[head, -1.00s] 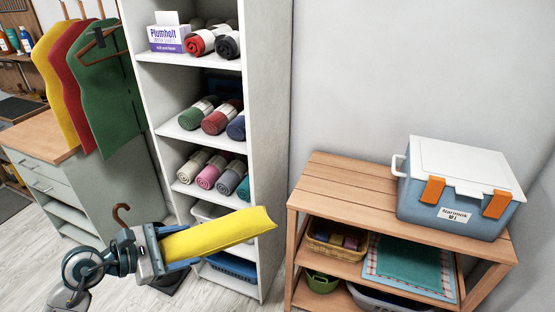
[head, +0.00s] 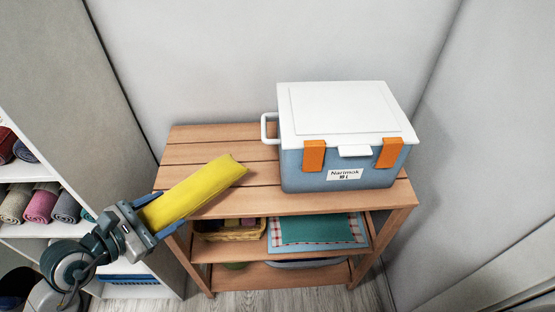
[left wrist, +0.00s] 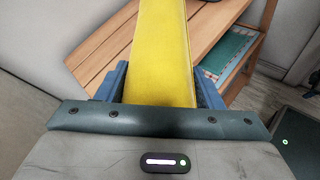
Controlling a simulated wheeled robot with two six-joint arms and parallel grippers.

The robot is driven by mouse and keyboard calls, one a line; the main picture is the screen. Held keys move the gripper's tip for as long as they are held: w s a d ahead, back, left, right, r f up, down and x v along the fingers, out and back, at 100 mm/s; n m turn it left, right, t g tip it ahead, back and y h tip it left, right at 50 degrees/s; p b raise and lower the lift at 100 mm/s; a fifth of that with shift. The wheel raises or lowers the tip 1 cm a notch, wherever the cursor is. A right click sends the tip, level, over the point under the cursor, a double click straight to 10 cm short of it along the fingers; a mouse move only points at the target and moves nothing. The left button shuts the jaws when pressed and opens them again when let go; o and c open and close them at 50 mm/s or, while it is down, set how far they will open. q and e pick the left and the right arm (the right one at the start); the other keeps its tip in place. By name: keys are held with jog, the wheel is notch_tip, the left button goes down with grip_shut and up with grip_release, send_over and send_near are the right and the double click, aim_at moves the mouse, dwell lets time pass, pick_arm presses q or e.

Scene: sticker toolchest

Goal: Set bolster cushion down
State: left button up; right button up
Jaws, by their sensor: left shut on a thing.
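The yellow bolster cushion (head: 197,190) is long and tilted, its far end over the left part of the wooden shelf unit's top (head: 205,144). My left gripper (head: 148,216) is shut on the cushion's near end, at the left front of the unit. In the left wrist view the cushion (left wrist: 162,55) runs straight out between the two blue fingers (left wrist: 160,92). I cannot tell whether the cushion touches the slats. My right gripper is not in view.
A blue cooler box with a white lid (head: 345,140) stands on the right of the unit's top. Bare slats lie left of it. Lower shelves hold a basket (head: 230,230) and folded cloths (head: 318,230). A white shelf with rolls (head: 40,205) stands at left.

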pick_arm(q)
jog(key=shift+s+f+t, duration=0.2)
jog(key=shift+s+t, duration=0.1)
jog(key=shift+s, duration=0.4)
jog(key=shift+s+r+n+y, duration=0.2)
jog(key=shift+s+n+y, duration=0.1)
jog(key=shift+s, duration=0.3)
jog(key=p, duration=0.2)
send_over(177, 177)
jog(key=s+d, duration=0.2)
jog(key=s, duration=0.3)
jog(key=shift+w+a+f, duration=0.2)
jog(key=shift+f, duration=0.5)
jog(key=shift+w, duration=0.7)
notch_tip(177, 177, down, 3)
jog(key=shift+s+r+p, duration=0.1)
jog(key=shift+p, duration=0.25)
jog(key=shift+f, duration=0.45)
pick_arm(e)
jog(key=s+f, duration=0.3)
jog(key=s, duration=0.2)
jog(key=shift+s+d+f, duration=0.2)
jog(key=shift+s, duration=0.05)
pick_arm(q)
jog(key=shift+f, duration=0.1)
